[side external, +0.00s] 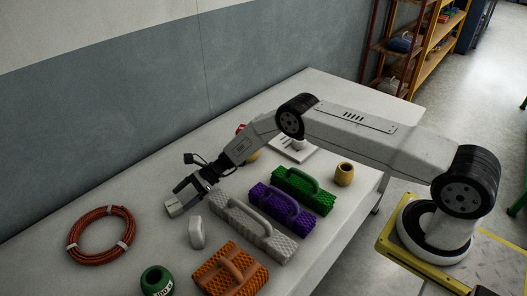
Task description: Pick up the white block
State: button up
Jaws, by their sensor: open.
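A white block (251,229) with a handle on top and a textured side lies on the table, between a purple block and an orange block. A smaller pale grey-white piece (197,233) stands just left of it. My gripper (177,206) is above the table to the left of the white block's far end, apart from it. The jaws are open and no held object shows between them.
A purple block (281,207), a green block (303,190) and an orange block (230,270) flank the white one. A rope coil (101,234) and a green weight (157,281) lie left; a yellow pot (344,173) stands right. The wall (120,120) borders the table.

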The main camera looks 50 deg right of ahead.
aim_at(174, 204)
jog(key=shift+x, duration=1.95)
jog(key=c, duration=1.2)
jog(key=shift+r, duration=0.25)
